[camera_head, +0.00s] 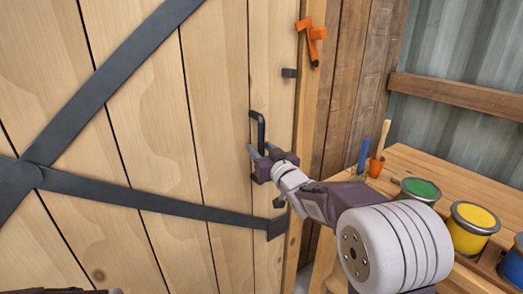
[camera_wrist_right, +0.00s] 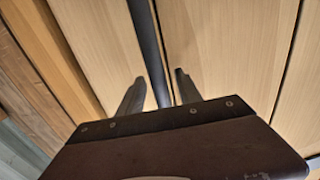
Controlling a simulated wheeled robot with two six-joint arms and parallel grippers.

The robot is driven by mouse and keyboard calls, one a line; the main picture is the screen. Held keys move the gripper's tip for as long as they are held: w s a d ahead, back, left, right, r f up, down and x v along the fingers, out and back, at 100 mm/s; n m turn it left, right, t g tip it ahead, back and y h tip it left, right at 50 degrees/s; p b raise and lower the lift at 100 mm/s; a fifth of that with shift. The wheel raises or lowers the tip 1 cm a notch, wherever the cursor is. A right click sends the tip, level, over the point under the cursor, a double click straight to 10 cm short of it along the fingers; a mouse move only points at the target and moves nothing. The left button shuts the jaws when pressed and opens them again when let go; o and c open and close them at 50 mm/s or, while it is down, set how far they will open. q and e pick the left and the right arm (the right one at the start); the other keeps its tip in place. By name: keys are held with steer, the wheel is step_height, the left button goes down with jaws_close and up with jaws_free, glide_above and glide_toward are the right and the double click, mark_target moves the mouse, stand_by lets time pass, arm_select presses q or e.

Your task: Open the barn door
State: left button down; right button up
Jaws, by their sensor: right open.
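The barn door (camera_head: 215,105) is light wood planking with dark metal straps and fills the left and middle of the head view. A black handle (camera_head: 261,132) stands upright near its right edge. My right gripper (camera_head: 263,160) is open at the lower part of the handle. In the right wrist view a dark bar, the handle (camera_wrist_right: 150,50), runs between the two fingers of my right gripper (camera_wrist_right: 158,88), with space on both sides. Whether a finger touches it I cannot tell.
An orange tool (camera_head: 311,38) hangs on the door post at upper right. A wooden bench (camera_head: 425,165) at right holds green (camera_head: 420,190), yellow (camera_head: 474,222) and blue (camera_head: 513,265) paint cans and an orange cup (camera_head: 376,167). My right arm passes close to the bench.

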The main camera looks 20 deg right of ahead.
jaws_close()
stand_by(1.4)
